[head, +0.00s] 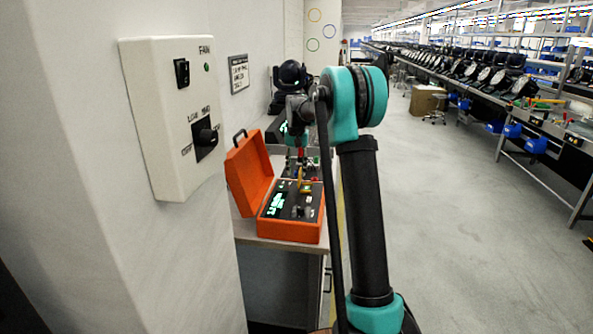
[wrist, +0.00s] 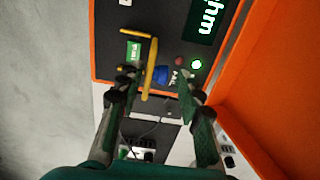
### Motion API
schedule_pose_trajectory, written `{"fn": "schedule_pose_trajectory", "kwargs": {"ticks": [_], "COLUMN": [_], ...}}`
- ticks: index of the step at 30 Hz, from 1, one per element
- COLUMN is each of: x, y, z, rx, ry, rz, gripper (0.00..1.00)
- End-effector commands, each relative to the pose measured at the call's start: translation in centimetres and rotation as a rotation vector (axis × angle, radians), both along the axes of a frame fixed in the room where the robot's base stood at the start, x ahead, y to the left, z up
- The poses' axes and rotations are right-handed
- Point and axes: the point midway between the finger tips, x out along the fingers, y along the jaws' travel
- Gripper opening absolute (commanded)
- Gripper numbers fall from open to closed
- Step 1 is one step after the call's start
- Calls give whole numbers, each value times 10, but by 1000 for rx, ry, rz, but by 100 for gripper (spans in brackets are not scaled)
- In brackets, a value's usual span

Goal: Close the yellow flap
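The yellow flap (wrist: 149,70) shows in the wrist view as a narrow upright strip on the dark panel of the orange case, beside a blue part (wrist: 161,75). It looks raised and seen nearly edge-on. In the head view the yellow flap (head: 304,187) is small, on the case's panel. My gripper (wrist: 158,78) is open, its two fingers apart on either side of the flap and the blue part. Whether a finger touches the flap I cannot tell. In the head view my gripper (head: 301,163) hangs just above the panel, partly hidden.
The orange case's lid (head: 249,172) stands open at the left, close to my gripper. A lit display (wrist: 207,17), a green light (wrist: 196,64) and a green label (wrist: 134,51) sit on the panel. A white wall box (head: 173,115) is nearer, at left.

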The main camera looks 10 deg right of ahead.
Motion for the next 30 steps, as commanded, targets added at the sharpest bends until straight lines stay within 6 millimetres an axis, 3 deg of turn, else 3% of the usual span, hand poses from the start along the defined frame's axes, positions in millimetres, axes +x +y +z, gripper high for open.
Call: {"fn": "schedule_pose_trajectory", "kwargs": {"ticks": [10,19,30], "x": [0,0,0], "y": [0,0,0], "z": [-4,-4,-4], "rx": [0,0,5], "ry": [0,0,-2], "rz": [0,0,0], "gripper": [36,0,0]}}
